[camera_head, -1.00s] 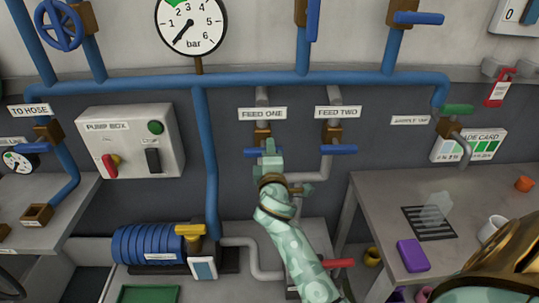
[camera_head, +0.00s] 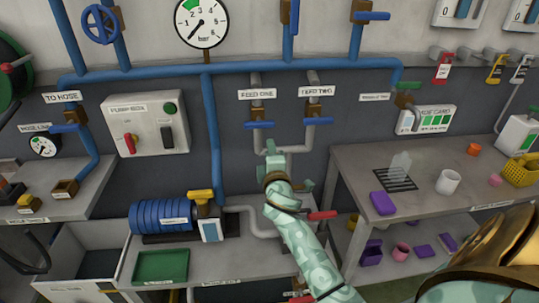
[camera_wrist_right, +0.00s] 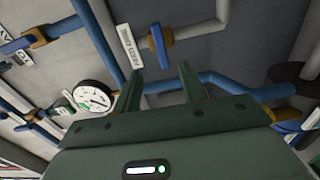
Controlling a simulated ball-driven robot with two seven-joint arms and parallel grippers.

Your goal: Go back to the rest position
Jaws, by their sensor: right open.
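My right gripper (camera_head: 272,156) is pale green and comes in from the lower right in the head view. It is in front of the grey pipework, just below the blue feed one handle (camera_head: 260,125) in the picture. It looks empty. In the right wrist view the two fingers of the gripper (camera_wrist_right: 160,82) stand apart with nothing between them. A blue valve handle (camera_wrist_right: 156,50) shows beyond the fingertips there. My left gripper is not in view.
The feed two handle (camera_head: 318,121) is to the right. A grey bench (camera_head: 345,165) with a white mug (camera_head: 448,182) and a purple block (camera_head: 382,203) stands at right. A pump (camera_head: 160,214) with a yellow handle and a green tray (camera_head: 160,266) are lower left.

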